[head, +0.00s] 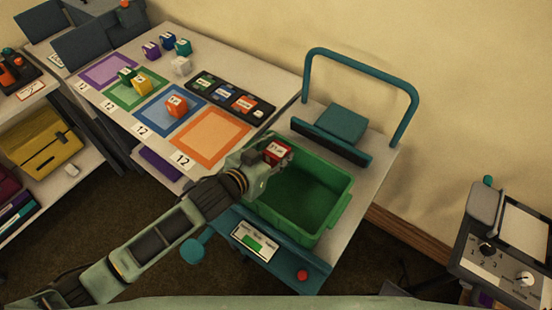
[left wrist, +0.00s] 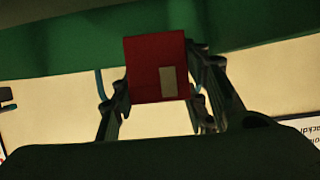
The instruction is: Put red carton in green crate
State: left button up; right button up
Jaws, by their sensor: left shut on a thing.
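The red carton (head: 277,151) is a small red box with a white label. My left gripper (head: 269,158) is shut on it, at the upper left end of the green crate (head: 325,225). In the left wrist view the red carton (left wrist: 157,70) sits between the two fingers of the left gripper (left wrist: 160,92), with a green band of the crate (left wrist: 60,50) behind it. The visible inside of the crate looks empty. Whether the carton is below or above the crate's rim is hard to tell. My right gripper is not in view.
The crate stands on a cart with a teal handle (head: 362,68) and a teal block (head: 344,122). A table to the left holds coloured mats, small cubes and a black tray (head: 226,96). A control panel (head: 505,260) stands at right.

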pick_arm(q)
notch_tip(320, 180, down, 3)
jog(key=shift+s+r, duration=0.1)
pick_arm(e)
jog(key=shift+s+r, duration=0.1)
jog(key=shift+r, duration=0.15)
